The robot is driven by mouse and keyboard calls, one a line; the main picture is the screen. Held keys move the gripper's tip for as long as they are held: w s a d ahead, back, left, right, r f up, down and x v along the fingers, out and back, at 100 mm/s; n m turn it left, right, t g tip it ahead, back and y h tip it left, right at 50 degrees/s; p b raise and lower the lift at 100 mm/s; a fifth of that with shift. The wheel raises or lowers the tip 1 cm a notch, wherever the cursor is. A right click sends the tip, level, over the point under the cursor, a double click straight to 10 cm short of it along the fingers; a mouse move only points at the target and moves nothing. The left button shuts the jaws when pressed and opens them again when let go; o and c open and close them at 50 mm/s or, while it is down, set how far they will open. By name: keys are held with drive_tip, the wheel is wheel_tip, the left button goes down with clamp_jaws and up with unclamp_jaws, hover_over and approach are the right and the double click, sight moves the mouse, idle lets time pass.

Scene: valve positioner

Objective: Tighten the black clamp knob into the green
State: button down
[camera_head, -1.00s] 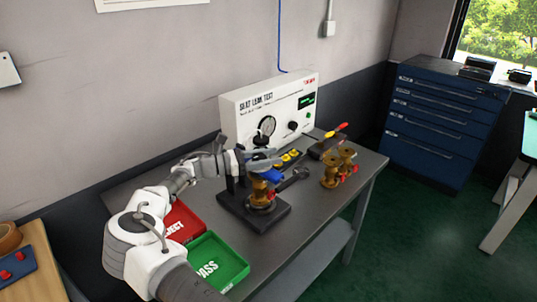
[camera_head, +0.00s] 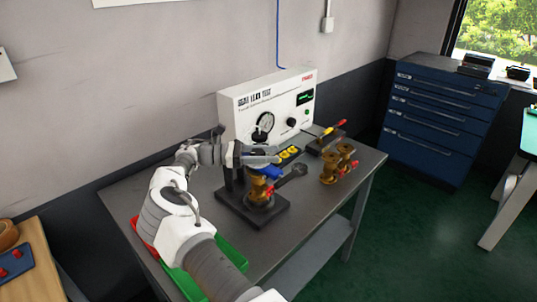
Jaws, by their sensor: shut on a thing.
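The black clamp stand (camera_head: 276,217) stands on the grey bench, with a brass valve (camera_head: 260,190) upright in it. A blue part (camera_head: 268,173) shows at the top of the valve. My gripper (camera_head: 268,155) reaches in from the left above the valve and is shut at the top of the clamp. The black clamp knob is mostly hidden by the fingers, and I cannot make out its turn. No green mark shows at the clamp.
The white seat leak tester (camera_head: 240,107) with its gauge stands behind. Spare brass valves (camera_head: 329,168) and a wrench (camera_head: 293,172) lie to the right. The green tray (camera_head: 236,256) and red tray (camera_head: 141,230) are partly behind my arm. The bench's right front is clear.

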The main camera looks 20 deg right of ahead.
drive_tip(key=shift+c, duration=1.4)
unclamp_jaws()
drive_tip(key=shift+f, duration=0.1)
drive_tip(key=v, duration=0.7)
drive_tip(key=shift+a, duration=0.2)
drive_tip(key=shift+w, duration=0.1)
